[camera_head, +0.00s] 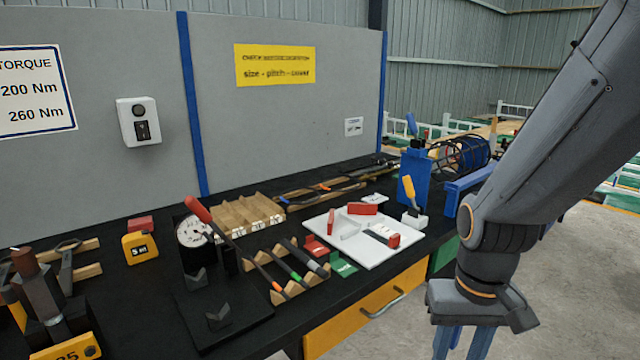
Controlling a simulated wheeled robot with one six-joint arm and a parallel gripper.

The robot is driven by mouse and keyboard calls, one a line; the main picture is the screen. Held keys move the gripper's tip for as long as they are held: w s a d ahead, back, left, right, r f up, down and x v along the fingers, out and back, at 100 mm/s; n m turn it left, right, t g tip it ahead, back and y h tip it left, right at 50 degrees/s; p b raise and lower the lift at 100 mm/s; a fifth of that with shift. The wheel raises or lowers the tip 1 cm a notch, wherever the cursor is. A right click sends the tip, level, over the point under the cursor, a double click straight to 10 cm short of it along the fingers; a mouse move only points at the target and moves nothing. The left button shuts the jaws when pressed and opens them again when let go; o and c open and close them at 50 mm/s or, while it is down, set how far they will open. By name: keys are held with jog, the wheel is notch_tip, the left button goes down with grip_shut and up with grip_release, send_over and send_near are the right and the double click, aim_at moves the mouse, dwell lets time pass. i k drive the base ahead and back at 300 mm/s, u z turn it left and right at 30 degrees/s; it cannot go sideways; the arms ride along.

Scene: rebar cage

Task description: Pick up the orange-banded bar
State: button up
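A low wooden rack (284,297) on the black bench holds several dark bars lying side by side. The leftmost is a bar with an orange band (275,286) near its front end; the bar beside it has a green band (296,276). Another wooden rack (291,208) farther back holds long dark bars, and one shows an orange mark (320,187). My gripper (464,344) hangs at the lower right, in front of the bench and well right of the bars. Its two blue fingers stand apart with nothing seen between them; their tips are cut off by the frame edge.
A black stand with a dial gauge (194,231) and red-handled lever (198,209) stands just left of the front rack. A white tray (375,255) with red-marked pieces lies to its right. A blue holder (414,172) stands at the bench's right end.

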aim_at(270, 279)
jog(key=u, duration=4.95)
jog(key=k, duration=1.95)
jog(key=z, duration=2.05)
